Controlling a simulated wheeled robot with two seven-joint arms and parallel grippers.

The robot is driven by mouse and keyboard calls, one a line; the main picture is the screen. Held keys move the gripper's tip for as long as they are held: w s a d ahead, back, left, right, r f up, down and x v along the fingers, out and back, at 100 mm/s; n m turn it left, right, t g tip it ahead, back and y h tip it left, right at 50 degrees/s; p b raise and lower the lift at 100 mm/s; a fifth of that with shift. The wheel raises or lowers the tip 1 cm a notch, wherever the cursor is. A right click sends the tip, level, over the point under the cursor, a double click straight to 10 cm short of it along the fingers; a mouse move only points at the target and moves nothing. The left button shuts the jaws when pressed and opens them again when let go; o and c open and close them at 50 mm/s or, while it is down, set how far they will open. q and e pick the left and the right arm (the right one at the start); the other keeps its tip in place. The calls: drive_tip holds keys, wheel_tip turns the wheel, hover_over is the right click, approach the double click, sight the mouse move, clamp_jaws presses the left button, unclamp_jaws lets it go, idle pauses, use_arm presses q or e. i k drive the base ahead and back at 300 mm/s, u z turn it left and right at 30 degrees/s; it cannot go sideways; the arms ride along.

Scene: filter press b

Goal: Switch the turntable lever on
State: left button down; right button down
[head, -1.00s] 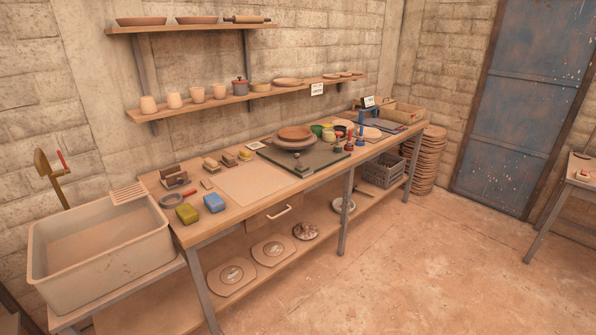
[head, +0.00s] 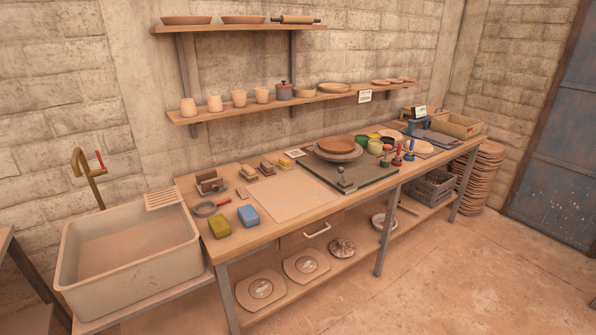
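The turntable (head: 337,152) stands on a dark square base (head: 375,176) on the workbench, with a reddish-brown dish or plate (head: 335,145) on top. Neither of my grippers shows in the head view.
The workbench (head: 236,238) runs along the wall. A pale board (head: 289,198), a green sponge (head: 220,226) and a blue sponge (head: 248,215) lie left of the turntable. A sink (head: 128,250) stands at left. Bottles (head: 409,150) stand right of the base. Open floor (head: 440,270) lies in front.

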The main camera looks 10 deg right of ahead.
sight(341, 170)
drive_tip(key=u, duration=0.45)
drive_tip(key=i, duration=1.2)
drive_tip(key=z, duration=0.05)
